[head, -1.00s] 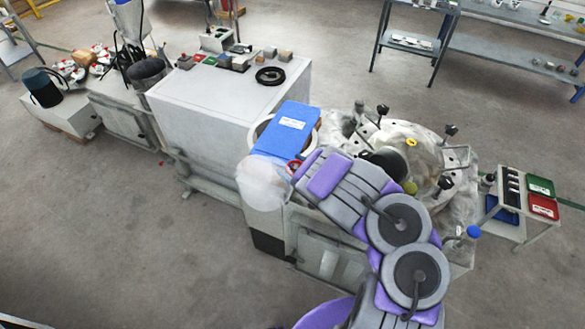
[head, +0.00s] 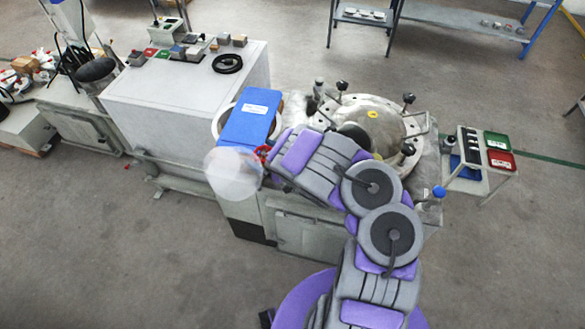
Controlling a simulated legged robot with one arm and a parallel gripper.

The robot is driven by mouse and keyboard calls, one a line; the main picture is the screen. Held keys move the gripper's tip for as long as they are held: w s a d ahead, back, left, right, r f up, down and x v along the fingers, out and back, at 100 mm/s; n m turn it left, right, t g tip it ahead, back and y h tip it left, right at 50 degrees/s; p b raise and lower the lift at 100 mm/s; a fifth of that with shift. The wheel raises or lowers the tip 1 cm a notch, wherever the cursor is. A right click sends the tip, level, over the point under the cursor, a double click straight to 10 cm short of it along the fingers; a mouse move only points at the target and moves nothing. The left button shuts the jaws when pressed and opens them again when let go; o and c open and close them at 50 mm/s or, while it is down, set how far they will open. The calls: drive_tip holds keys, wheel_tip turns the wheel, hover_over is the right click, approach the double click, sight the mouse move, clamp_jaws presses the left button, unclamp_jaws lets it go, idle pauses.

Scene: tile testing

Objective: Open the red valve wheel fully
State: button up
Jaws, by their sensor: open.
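A small red part (head: 262,153), which looks like the valve wheel, shows at the front corner of the machine, just below the blue box. My arm covers part of it, so its full rim and its turn angle cannot be seen. My gripper (head: 271,167) is at the end of my purple and grey arm, close against the wheel's right and lower side. The jaws are open, but the fingers are mostly hidden by my arm. I cannot tell whether they touch the wheel. A pale, cloudy round shape (head: 232,172) sits just left of the wheel.
The blue box (head: 250,118) lies over a white ring behind the wheel. A large white cabinet (head: 185,105) stands to the left. A round metal machine top with black knobs (head: 370,120) is to the right, and a small stand with coloured bins (head: 498,158) is farther right. Floor in front is clear.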

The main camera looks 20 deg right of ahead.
drive_tip(key=p, duration=0.1)
drive_tip(key=s+d+p, duration=0.1)
drive_tip(key=p, duration=0.1)
drive_tip(key=shift+s+r, duration=0.3)
drive_tip(key=shift+r, duration=0.1)
drive_tip(key=p+v, duration=0.3)
drive_tip(key=v, duration=1.1)
drive_tip(key=shift+s+d+f+p, duration=0.2)
drive_tip(key=shift+f+p, duration=0.1)
